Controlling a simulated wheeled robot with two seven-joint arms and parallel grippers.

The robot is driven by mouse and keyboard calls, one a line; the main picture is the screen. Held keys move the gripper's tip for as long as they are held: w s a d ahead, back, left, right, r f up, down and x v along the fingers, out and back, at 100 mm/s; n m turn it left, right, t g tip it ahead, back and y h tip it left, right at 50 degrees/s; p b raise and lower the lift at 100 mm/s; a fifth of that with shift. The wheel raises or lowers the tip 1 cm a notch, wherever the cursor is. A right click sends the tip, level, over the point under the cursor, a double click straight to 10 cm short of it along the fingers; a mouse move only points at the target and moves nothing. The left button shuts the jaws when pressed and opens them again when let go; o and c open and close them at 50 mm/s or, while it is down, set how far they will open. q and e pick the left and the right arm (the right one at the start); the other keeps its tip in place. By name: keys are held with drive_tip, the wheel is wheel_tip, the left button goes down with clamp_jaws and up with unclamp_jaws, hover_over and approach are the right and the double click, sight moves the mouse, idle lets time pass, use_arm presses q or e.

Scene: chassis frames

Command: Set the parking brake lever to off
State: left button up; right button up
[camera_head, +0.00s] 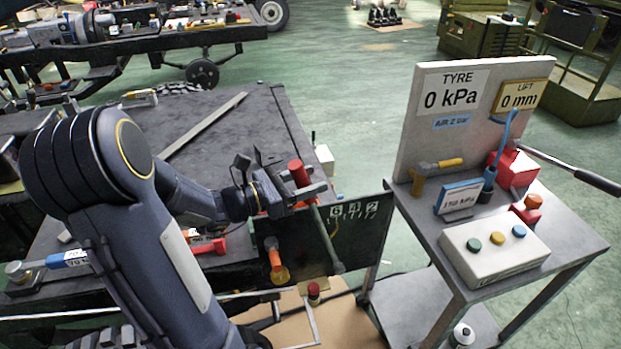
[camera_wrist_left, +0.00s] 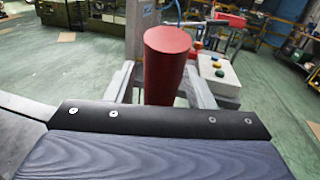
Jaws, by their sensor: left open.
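A lever with a red cylindrical grip (camera_head: 298,172) and a grey rod (camera_head: 326,238) stands at a dark panel (camera_head: 352,232) on the chassis side. The rod leans left towards its top. No on or off marking is legible. My left gripper (camera_head: 309,180) is open at the red grip. In the left wrist view the red grip (camera_wrist_left: 168,65) stands between the two spread fingers, and I cannot tell whether either touches it. The wrist housing hides the grip's lower end there. My right gripper is not in view.
A shorter orange-and-yellow handle (camera_head: 276,262) and a red knob (camera_head: 313,291) sit below the left gripper. A grey cart (camera_head: 400,215) with a TYRE and LIFT display board (camera_head: 425,125) and button box (camera_head: 495,250) stands right.

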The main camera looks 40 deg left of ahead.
use_arm(q)
drive_tip(key=shift+w+d, duration=0.1)
drive_tip(key=shift+w, duration=0.15)
